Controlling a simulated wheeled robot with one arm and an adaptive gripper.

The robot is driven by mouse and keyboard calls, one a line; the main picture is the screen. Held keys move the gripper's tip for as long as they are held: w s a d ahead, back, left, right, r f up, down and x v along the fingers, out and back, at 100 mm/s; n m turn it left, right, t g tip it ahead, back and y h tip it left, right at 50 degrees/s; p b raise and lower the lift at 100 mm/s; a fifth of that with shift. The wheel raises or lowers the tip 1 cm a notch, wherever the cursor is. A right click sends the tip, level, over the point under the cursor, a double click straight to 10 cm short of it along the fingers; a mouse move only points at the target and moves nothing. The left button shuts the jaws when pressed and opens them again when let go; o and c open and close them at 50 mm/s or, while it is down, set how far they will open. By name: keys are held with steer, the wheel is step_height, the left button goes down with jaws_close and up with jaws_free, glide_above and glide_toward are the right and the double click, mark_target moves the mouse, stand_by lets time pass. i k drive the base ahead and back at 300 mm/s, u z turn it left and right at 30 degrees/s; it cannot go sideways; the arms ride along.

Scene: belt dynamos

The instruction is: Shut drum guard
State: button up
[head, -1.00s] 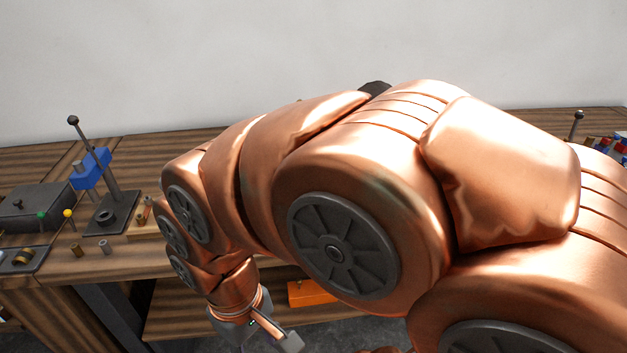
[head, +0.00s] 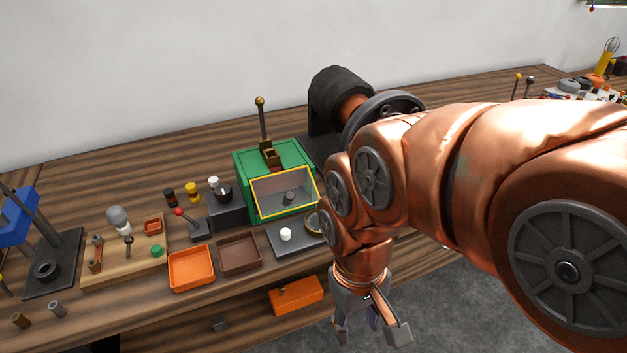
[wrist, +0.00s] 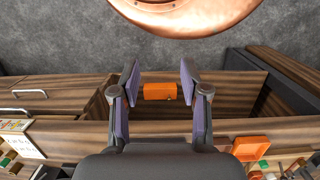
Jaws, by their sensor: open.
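A green housing (head: 243,176) stands on the bench at the middle of the head view. A yellow-framed window panel (head: 284,172), which looks like the drum guard, lies across its front, with a dark grey round part (head: 290,197) showing there. I cannot tell whether the panel stands ajar. My gripper (head: 370,324) is open and empty, low in front of the bench, to the right of and below the housing. In the wrist view its fingers (wrist: 159,72) are spread apart. The housing cannot be made out in the wrist view.
An orange box (head: 297,295) lies on a lower shelf below the bench top. Orange (head: 191,268) and brown (head: 239,254) trays, a red-knobbed lever (head: 195,226) and a dark plate with a white knob (head: 286,235) crowd the bench before the housing. A black drum (head: 340,92) stands behind my arm.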

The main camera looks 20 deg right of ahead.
mark_target(289, 196)
steer(key=z, duration=2.15)
steer(key=k, duration=1.35)
steer(key=u, duration=2.2)
steer(key=i, duration=0.5)
